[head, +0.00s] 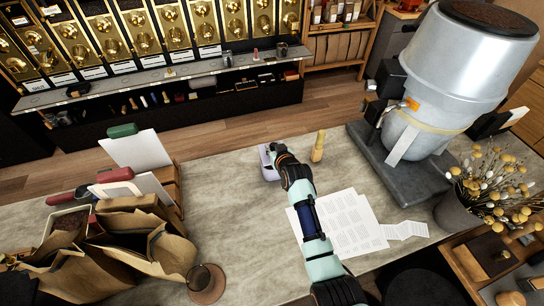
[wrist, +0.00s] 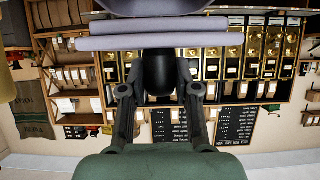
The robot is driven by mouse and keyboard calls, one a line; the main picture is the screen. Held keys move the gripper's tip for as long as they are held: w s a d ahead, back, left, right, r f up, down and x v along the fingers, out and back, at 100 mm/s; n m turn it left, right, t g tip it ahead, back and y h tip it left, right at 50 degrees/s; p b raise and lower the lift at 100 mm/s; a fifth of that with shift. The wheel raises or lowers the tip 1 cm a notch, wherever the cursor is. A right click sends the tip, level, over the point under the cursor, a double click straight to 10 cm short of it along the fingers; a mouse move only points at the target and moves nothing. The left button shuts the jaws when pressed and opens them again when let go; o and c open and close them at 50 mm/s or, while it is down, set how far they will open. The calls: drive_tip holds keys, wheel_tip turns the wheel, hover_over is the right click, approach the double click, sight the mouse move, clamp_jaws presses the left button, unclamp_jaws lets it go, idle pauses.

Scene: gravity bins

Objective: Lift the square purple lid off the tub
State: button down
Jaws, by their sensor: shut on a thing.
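The purple tub (head: 268,174) stands on the stone counter near its far edge, partly hidden behind my arm in the head view. The square purple lid (wrist: 160,42) shows in the upside-down wrist view as a pale lavender slab, with a dark knob (wrist: 158,74) on it. My gripper (wrist: 159,82) has its two fingers on either side of the knob and is shut on it. In the head view my gripper (head: 278,152) is at the tub, covering part of it. I cannot tell whether the lid touches the tub's rim.
A yellowish wooden bottle-shaped thing (head: 318,146) stands close to the right. Printed sheets (head: 345,225) lie under my arm. A large metal machine (head: 455,75) stands at the right. Paper bags (head: 140,235) crowd the left. The counter between bags and tub is clear.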

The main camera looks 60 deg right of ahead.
drive_tip(key=shift+r+p, duration=0.95)
drive_tip(key=shift+r, duration=0.5)
